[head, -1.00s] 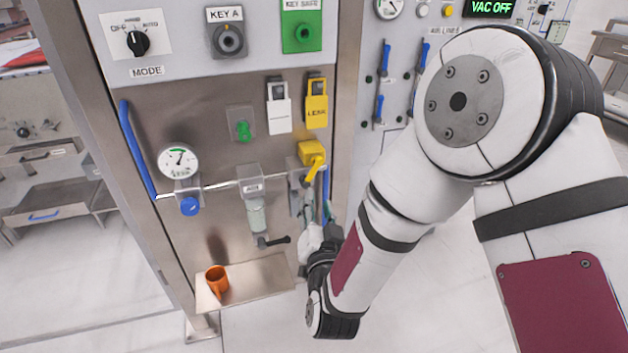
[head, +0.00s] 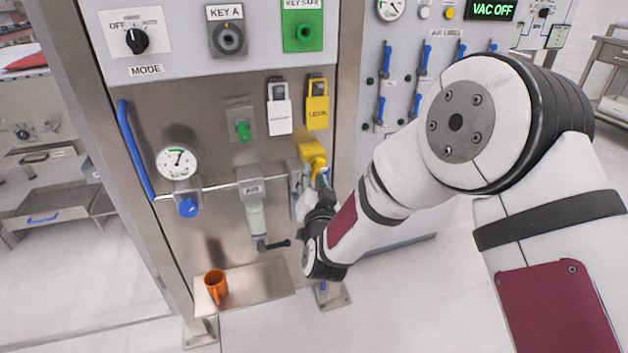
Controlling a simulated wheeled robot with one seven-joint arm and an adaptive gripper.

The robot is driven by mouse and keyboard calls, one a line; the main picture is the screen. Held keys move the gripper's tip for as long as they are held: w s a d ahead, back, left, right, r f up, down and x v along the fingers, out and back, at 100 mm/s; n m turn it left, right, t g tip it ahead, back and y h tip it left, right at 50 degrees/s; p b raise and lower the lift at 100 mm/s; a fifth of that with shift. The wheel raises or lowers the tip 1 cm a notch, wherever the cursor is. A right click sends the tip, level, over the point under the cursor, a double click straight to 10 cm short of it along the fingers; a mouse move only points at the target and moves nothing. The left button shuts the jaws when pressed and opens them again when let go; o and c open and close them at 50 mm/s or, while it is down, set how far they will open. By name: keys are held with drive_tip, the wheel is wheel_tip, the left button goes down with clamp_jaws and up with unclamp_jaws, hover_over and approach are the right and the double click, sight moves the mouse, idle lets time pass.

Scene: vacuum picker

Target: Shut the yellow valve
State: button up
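The yellow valve (head: 311,154) is on the right side of the steel panel, at the right end of the thin horizontal pipe. Its body shows above my gripper, but most of its lever is hidden behind the fingers. My gripper (head: 322,182) is right at the valve's lower side, reaching up from below. The fingers are small and partly hidden by my own wrist, so I cannot tell whether they touch or grip the lever.
Left of the valve are a filter bowl (head: 255,215) with a black lever, a blue knob (head: 188,207) and a gauge (head: 177,161). White and yellow padlocks hang above.

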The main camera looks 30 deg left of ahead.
clamp_jaws()
drive_tip(key=shift+s+a+b, duration=0.1)
drive_tip(key=shift+b, duration=0.2)
drive_tip(key=n+b, duration=0.1)
drive_tip(key=n, duration=0.1)
drive_tip(key=n+b, duration=0.2)
drive_tip(key=s+a+n+y+b, duration=0.1)
drive_tip(key=n+b, duration=0.1)
drive_tip(key=shift+t, duration=0.4)
drive_tip(key=shift+s+r, duration=0.1)
drive_tip(key=shift+o, duration=0.4)
unclamp_jaws()
